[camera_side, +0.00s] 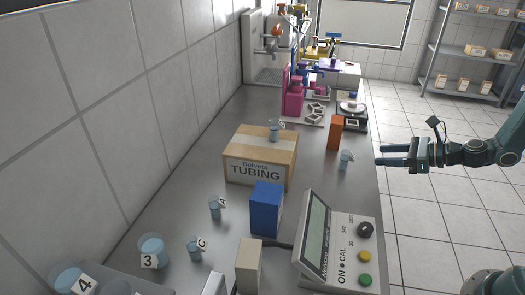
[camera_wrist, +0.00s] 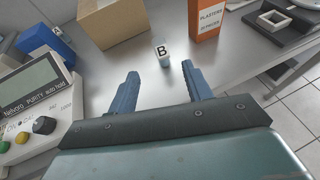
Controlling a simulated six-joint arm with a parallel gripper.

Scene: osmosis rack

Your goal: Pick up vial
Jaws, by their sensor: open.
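A small clear vial with bluish contents (camera_side: 345,160) stands on the steel bench near its right edge, beside the orange box. In the wrist view a vial labelled B (camera_wrist: 163,55) stands ahead of my fingertips, roughly centred between them. My gripper (camera_side: 379,155) is open and empty, off to the right of this vial and apart from it. Its two blue fingers also show in the wrist view (camera_wrist: 160,74). Other small vials are in the side view: one on the tubing box (camera_side: 274,131), one labelled A (camera_side: 214,209) and one labelled C (camera_side: 194,250).
An orange box (camera_side: 335,132) stands just behind the vial. A cardboard tubing box (camera_side: 240,178), blue box (camera_side: 266,210) and purity meter (camera_side: 345,245) occupy the bench to the left and front. Beakers 3 (camera_side: 152,246) and 4 (camera_side: 70,279) stand front left.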

